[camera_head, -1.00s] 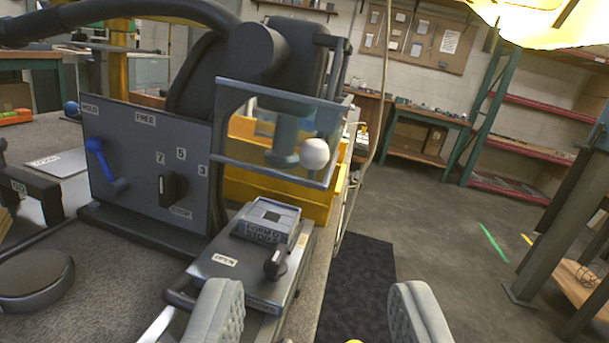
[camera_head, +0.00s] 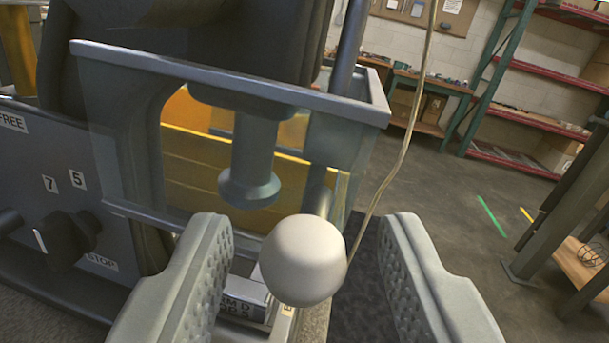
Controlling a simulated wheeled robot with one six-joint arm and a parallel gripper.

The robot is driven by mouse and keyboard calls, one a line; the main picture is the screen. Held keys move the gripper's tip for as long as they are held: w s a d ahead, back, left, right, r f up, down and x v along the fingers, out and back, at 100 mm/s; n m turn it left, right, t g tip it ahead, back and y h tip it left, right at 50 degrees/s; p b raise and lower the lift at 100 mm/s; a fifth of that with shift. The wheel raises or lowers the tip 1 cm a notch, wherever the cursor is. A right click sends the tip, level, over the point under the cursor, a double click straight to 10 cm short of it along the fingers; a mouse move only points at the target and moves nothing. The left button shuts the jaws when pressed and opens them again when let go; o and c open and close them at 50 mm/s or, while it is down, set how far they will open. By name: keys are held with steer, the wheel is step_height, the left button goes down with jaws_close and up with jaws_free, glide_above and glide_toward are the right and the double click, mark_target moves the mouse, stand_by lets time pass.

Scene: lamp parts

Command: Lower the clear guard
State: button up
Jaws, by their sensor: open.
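The clear guard (camera_head: 115,150) is a see-through panel in a grey metal frame on the front of the grey machine. Behind it shows the machine's grey plunger (camera_head: 252,160). A white ball knob (camera_head: 303,260) sits at the guard's lower right. My gripper (camera_head: 312,240) is open, with one grey padded finger left of the knob and the other right of it. The knob lies between the fingers, with a visible gap on the right; whether the left finger touches it I cannot tell.
A panel with a black dial (camera_head: 68,238) stands at the left. A yellow bin (camera_head: 190,165) is behind the guard. A block with dark lettering (camera_head: 245,298) is partly hidden below the knob. A pale cord (camera_head: 405,150) hangs at the right. Open floor (camera_head: 455,215) lies further right.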

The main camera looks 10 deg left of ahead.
steer(key=shift+w+a, duration=0.25)
steer(key=shift+w, duration=0.4)
steer(key=shift+c, duration=0.4)
jaws_close()
step_height(320, 180, down, 5)
steer(key=shift+o, duration=0.4)
jaws_free()
steer(key=v, duration=1.7)
steer(key=shift+s, duration=0.2)
